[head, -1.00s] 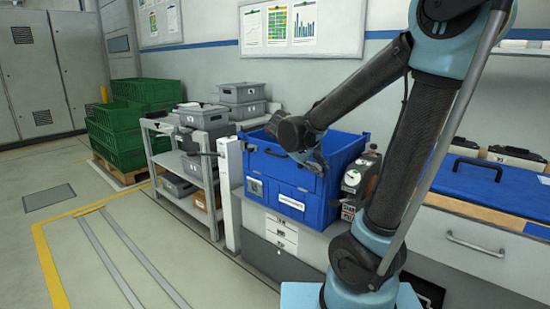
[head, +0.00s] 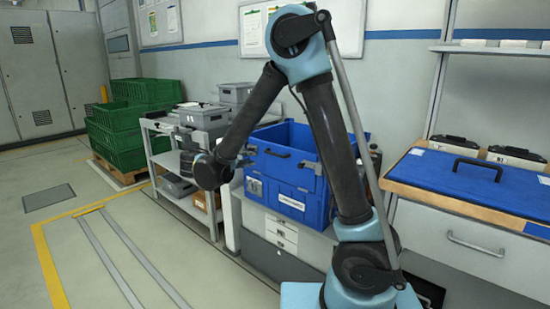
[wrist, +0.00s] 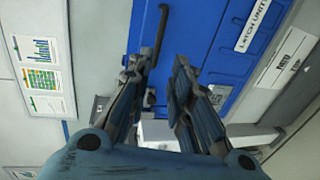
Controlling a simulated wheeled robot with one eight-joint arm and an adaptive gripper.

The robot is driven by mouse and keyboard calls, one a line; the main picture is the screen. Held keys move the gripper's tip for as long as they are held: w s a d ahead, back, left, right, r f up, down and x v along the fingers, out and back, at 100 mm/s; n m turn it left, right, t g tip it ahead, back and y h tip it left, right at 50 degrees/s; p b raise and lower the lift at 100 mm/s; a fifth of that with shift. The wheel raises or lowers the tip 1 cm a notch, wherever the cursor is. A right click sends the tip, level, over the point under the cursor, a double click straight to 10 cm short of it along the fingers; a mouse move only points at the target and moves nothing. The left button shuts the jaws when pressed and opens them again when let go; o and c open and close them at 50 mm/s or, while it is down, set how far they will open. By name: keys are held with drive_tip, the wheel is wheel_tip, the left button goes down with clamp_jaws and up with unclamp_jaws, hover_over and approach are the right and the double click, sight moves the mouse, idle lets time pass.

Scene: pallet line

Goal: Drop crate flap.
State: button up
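The blue crate (head: 322,205) stands on a grey cabinet, open at the top. Its front flap (head: 290,170) looks upright, with a dark bar handle (head: 277,152) near its top. In the wrist view, the blue front (wrist: 210,50) appears turned sideways, with a white latch-unit label (wrist: 252,25) and the dark handle (wrist: 162,35). My gripper (head: 243,158) is at the crate's left front. My arm hides part of the crate's right side.
A grey shelf rack (head: 180,183) with grey bins (head: 203,116) stands left of the crate, close to my gripper. Green crates (head: 118,135) are stacked farther left. A workbench with a blue lid (head: 470,180) is at right. The left floor is clear.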

sight(274, 155)
drive_tip(key=x, duration=1.7)
drive_tip(key=shift+w, duration=0.15)
clamp_jaws()
